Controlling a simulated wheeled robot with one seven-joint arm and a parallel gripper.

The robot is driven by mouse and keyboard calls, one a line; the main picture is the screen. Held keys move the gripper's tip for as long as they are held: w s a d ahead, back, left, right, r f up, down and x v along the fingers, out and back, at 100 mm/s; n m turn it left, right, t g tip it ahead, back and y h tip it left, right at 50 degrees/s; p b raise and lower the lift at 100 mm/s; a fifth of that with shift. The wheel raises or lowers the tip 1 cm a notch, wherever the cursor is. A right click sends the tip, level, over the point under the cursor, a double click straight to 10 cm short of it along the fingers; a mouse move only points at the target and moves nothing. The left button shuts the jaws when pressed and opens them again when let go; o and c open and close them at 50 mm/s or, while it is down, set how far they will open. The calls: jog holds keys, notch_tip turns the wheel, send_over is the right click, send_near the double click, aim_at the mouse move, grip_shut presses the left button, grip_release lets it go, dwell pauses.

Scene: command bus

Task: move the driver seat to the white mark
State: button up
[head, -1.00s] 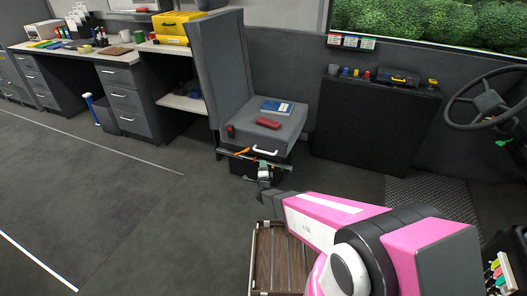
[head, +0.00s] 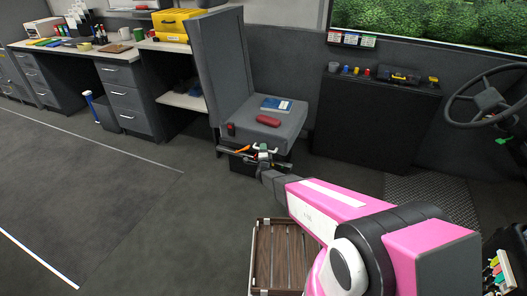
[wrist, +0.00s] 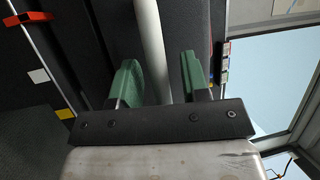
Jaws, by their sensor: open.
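The driver seat (head: 285,123) is dark grey with a tall back, in the middle of the head view. A white bar handle (head: 274,150) is at the front below its cushion. My gripper (head: 263,154) is at this handle. In the wrist view, the green fingers of my gripper (wrist: 160,75) are apart, with the white handle bar (wrist: 149,40) running between them. I cannot tell whether either finger touches it. A small white mark (wrist: 38,76) shows at left in the wrist view, with a yellow mark (wrist: 65,113) below it and a red part (wrist: 28,18) above.
A blue book (head: 277,104) and a red case (head: 268,120) lie on the seat cushion. A slatted wooden crate (head: 282,258) stands on the floor in front. A dark console (head: 370,130) and steering wheel (head: 488,98) are at right. The left floor is clear.

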aim_at(274, 152)
grip_shut()
jog(key=shift+s+d, duration=0.4)
jog(key=shift+d, duration=0.6)
jog(key=shift+s+d, duration=0.35)
jog(key=shift+d, duration=0.65)
jog(key=shift+s+d, duration=0.4)
jog(key=shift+d, duration=0.6)
jog(key=shift+a, duration=0.1)
grip_release()
jog(key=shift+w, duration=0.1)
